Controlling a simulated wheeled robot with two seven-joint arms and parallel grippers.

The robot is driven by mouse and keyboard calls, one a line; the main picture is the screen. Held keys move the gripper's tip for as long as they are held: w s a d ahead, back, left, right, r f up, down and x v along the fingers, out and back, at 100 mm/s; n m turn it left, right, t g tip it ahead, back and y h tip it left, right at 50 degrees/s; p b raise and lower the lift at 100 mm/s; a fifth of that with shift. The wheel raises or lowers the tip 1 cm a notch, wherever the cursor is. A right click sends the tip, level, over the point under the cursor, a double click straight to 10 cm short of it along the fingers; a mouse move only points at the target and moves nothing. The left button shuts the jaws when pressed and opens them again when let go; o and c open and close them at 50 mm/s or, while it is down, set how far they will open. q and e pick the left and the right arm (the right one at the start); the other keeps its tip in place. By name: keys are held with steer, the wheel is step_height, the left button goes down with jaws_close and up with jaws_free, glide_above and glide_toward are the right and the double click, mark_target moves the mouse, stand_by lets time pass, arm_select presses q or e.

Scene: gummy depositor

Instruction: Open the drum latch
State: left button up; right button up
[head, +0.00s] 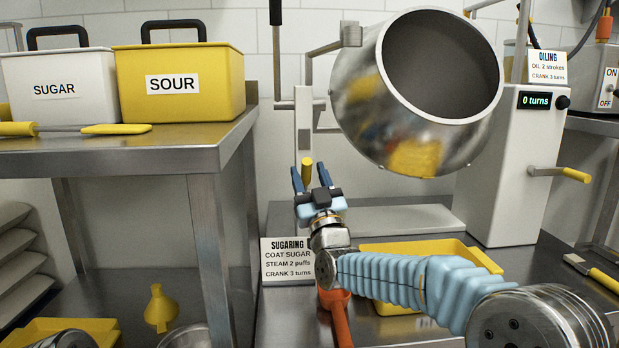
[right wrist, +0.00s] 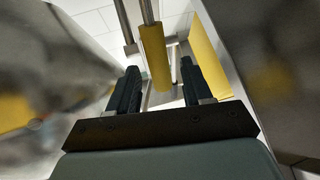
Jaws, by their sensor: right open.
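A polished steel drum (head: 375,115) hangs tilted at the upper middle of the head view, its open mouth facing up and right. A short yellow handle (head: 307,170) hangs at the drum stand, left of the drum; I take it for the latch grip. My right gripper (head: 311,178) is open there, with a finger on each side of the yellow handle. In the right wrist view the yellow handle (right wrist: 155,58) stands between the two dark fingers (right wrist: 158,90), with gaps showing at its sides. I cannot tell whether either finger touches it. My left gripper does not show.
A yellow tray (head: 480,258) lies on the bench below the drum. A white crank box (head: 513,165) reading 0 turns stands right. A steel shelf (head: 190,158) carrying sugar and sour bins stands left. A SUGARING card (head: 287,261) stands beneath my gripper.

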steer(key=v, duration=0.7)
steer(key=shift+s+f, duration=0.15)
steer(key=shift+s, duration=0.05)
